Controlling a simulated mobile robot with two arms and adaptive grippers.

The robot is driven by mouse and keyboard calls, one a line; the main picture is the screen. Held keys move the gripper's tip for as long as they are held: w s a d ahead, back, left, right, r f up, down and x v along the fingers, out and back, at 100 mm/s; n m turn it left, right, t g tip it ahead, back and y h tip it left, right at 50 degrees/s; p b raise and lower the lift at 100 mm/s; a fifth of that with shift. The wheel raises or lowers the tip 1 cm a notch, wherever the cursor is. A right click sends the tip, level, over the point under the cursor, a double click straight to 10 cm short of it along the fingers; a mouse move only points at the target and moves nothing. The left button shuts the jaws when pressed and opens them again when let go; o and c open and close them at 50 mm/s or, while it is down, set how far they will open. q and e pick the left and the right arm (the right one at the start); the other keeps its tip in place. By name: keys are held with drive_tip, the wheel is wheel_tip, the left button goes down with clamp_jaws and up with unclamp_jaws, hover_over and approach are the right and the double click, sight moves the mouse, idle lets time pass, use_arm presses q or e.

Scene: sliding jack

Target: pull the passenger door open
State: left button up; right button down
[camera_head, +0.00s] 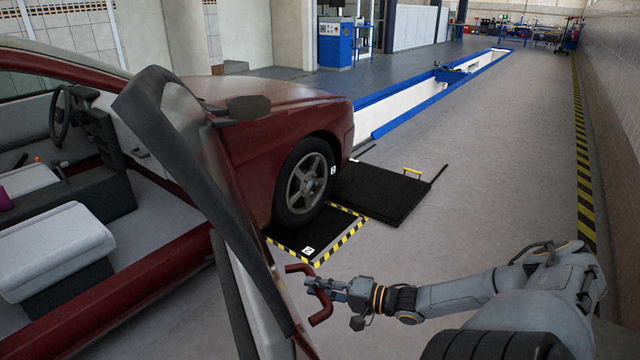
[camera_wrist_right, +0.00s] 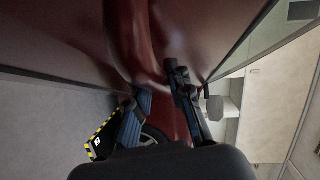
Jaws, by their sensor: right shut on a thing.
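The dark red car's passenger door (camera_head: 215,165) stands swung well away from the body, and the cabin shows through the opening. A red door handle (camera_head: 322,314) sticks out from the door's outer side near the bottom middle of the head view. My right gripper (camera_head: 322,285) reaches in from the right and is shut on this handle. In the right wrist view, my right gripper's dark fingers (camera_wrist_right: 160,92) are on either side of the red handle (camera_wrist_right: 150,65), which runs between them. My left gripper is not in view.
The light seat (camera_head: 58,245) and steering wheel (camera_head: 60,118) show inside the car. The front wheel (camera_head: 303,185) stands on a black plate with yellow-black edging (camera_head: 345,240). A black ramp (camera_head: 380,192) lies beyond. Grey floor (camera_head: 480,200) at the right is clear.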

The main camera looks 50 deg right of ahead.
drive_tip(key=shift+s+d+f, duration=0.1)
drive_tip(key=shift+s+d, duration=0.1)
drive_tip(key=shift+d, duration=0.15)
drive_tip(key=c, duration=1.2)
unclamp_jaws()
drive_tip(key=shift+w, duration=0.15)
drive_tip(key=v, duration=1.2)
